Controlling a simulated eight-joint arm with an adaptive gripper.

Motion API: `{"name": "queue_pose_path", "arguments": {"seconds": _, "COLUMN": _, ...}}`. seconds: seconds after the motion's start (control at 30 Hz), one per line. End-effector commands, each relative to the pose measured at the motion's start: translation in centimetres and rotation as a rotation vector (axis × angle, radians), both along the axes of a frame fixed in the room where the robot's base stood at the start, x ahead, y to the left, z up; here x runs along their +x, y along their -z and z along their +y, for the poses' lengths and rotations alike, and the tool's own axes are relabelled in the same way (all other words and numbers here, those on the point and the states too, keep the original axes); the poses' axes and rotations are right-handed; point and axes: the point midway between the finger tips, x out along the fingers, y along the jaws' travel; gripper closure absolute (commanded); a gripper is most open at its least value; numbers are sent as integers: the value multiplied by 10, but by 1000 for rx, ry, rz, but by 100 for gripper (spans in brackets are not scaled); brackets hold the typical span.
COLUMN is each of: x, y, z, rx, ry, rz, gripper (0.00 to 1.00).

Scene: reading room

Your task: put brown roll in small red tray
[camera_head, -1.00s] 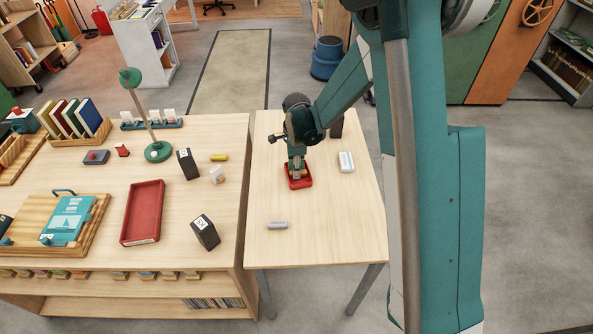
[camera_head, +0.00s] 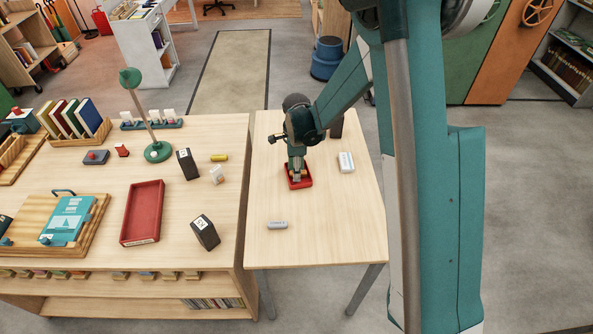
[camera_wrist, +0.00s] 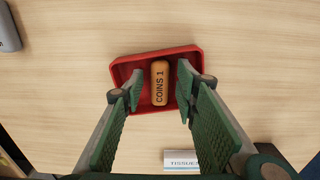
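The brown roll (camera_wrist: 160,83), lettered "COINS 1", lies in the small red tray (camera_wrist: 125,66) in the wrist view. My gripper (camera_wrist: 159,98) is open over the tray, with one finger on each side of the roll and a gap between each finger and the roll. In the head view the small red tray (camera_head: 307,182) sits on the right-hand table, and my gripper (camera_head: 297,177) points down into it. The roll is mostly hidden behind the gripper there.
A grey roll (camera_head: 277,225) lies nearer the table's front, and a white tissue pack (camera_head: 346,162) lies to the right. A dark block (camera_head: 337,125) stands behind the arm. The left table holds a larger red tray (camera_head: 143,212), a green lamp (camera_head: 158,151) and dark boxes (camera_head: 205,233).

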Motion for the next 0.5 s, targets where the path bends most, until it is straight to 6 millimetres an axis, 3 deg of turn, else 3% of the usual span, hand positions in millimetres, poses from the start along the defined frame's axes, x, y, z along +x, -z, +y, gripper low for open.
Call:
{"name": "queue_pose_path", "arguments": {"seconds": 0.27, "x": 0, "y": -20, "z": 0, "rx": 0, "ry": 0, "rz": 0, "gripper": 70}}
{"name": "queue_pose_path", "arguments": {"seconds": 0.5, "x": 0, "y": -53, "z": 0, "rx": 0, "ry": 0, "rz": 0, "gripper": 70}}
